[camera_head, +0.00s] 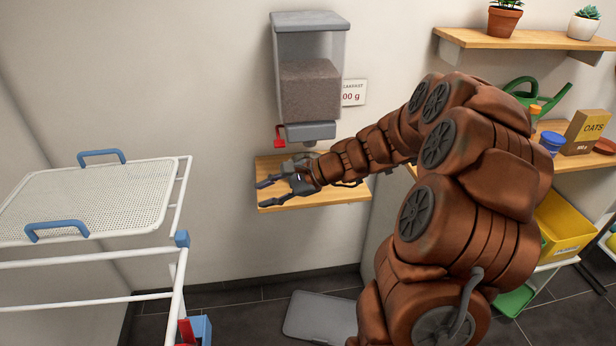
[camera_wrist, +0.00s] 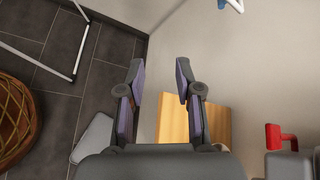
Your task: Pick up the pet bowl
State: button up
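The wooden shelf (camera_wrist: 215,122) lies partly behind the right finger there. The dispenser's red lever (camera_head: 279,137) is just above my gripper; it also shows in the wrist view (camera_wrist: 282,138).
A white drying rack (camera_head: 90,200) with blue handles stands at left. A grey flat slab (camera_head: 320,318) lies on the floor. Shelves at right hold an oats box (camera_head: 586,131), a green watering can (camera_head: 535,92) and a yellow bin (camera_head: 563,230).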

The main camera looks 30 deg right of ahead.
jog(key=w+d+f+m+t+h, duration=0.1)
jog(key=d+f+m, duration=0.1)
jog(key=d, duration=0.4)
jog(key=w+d+f+m+t+h+b, duration=0.1)
jog(key=d+f+m+t, duration=0.1)
jog(key=d+m, duration=0.2)
jog(key=w+d+f+m+t+h, duration=0.1)
jog(key=w+d+f+m+t, duration=0.1)
jog(key=d, duration=0.7)
jog(key=shift+f+m+h, duration=0.25)
jog(key=shift+m+h, duration=0.05)
jog(key=shift+m, duration=0.1)
jog(key=shift+w+d, duration=0.2)
jog(key=shift+w+a+f, duration=0.15)
jog(key=shift+w, duration=0.15)
jog(key=shift+x, duration=3.4)
grip_shut()
